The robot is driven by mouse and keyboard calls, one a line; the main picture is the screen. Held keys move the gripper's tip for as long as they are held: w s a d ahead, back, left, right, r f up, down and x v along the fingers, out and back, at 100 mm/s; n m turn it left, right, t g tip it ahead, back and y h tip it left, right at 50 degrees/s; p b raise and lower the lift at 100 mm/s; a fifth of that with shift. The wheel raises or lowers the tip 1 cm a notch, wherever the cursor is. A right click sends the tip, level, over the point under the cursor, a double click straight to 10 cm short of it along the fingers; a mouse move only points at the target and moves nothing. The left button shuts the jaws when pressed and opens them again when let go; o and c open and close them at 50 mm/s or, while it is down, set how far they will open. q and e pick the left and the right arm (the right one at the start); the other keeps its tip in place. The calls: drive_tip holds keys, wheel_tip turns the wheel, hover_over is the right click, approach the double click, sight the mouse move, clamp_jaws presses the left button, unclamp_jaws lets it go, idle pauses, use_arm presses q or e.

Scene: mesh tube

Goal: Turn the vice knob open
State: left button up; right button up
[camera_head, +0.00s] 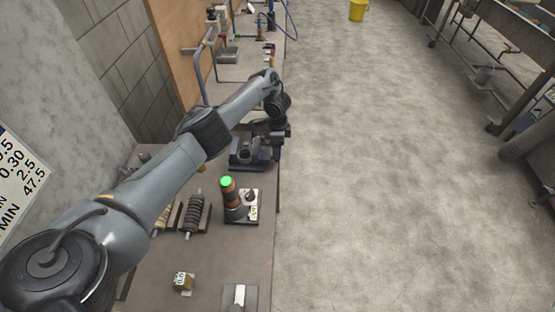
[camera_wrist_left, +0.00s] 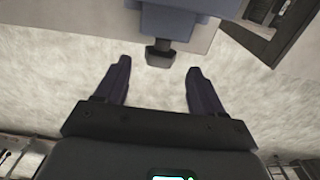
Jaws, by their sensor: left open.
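The dark blue-grey vice (camera_head: 242,157) is fixed near the right edge of the workbench, below my left wrist in the head view. In the left wrist view the vice body (camera_wrist_left: 180,18) is at the top, and its dark vice knob (camera_wrist_left: 160,54) sticks out on a short shaft towards me. My left gripper (camera_wrist_left: 158,70) is open, with one finger on each side of the knob's line. The knob sits about level with the fingertips, with gaps on both sides. In the head view the wrist and the vice overlap, so the knob cannot be made out. My right gripper is out of view.
The workbench (camera_head: 225,262) also holds a lamp with a green top (camera_head: 227,182), a coiled spring piece (camera_head: 195,214), a small yellowish block (camera_head: 183,282) and a plate (camera_head: 240,297) at the front. Open floor (camera_head: 400,200) lies to the right of the bench.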

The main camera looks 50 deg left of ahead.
use_arm(q)
wheel_tip(320, 180, down, 4)
drive_tip(key=b, duration=0.2)
drive_tip(key=shift+f+b, duration=0.1)
drive_tip(key=shift+b, duration=0.2)
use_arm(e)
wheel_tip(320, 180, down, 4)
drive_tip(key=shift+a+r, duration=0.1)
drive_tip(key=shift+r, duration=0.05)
use_arm(q)
drive_tip(key=c, duration=1.1)
drive_tip(key=shift+o, duration=0.2)
drive_tip(key=shift+p, duration=0.6)
drive_tip(key=y+p, duration=0.1)
drive_tip(key=p, duration=0.3)
drive_tip(key=t+y+p, duration=0.1)
drive_tip(key=p, duration=0.3)
drive_tip(key=t+p, duration=0.1)
drive_tip(key=p, duration=0.3)
drive_tip(key=shift+s+d+r+y, duration=0.2)
drive_tip(key=shift+s+d+y, duration=0.1)
drive_tip(key=shift+y, duration=0.1)
drive_tip(key=shift+f+t+y+p, duration=0.15)
drive_tip(key=shift+t+y+p, duration=0.3)
drive_tip(key=shift+p, duration=0.25)
drive_tip(key=shift+d+f+t+y, duration=0.15)
drive_tip(key=shift+f+t+y, duration=0.05)
drive_tip(key=shift+t+y, duration=0.45)
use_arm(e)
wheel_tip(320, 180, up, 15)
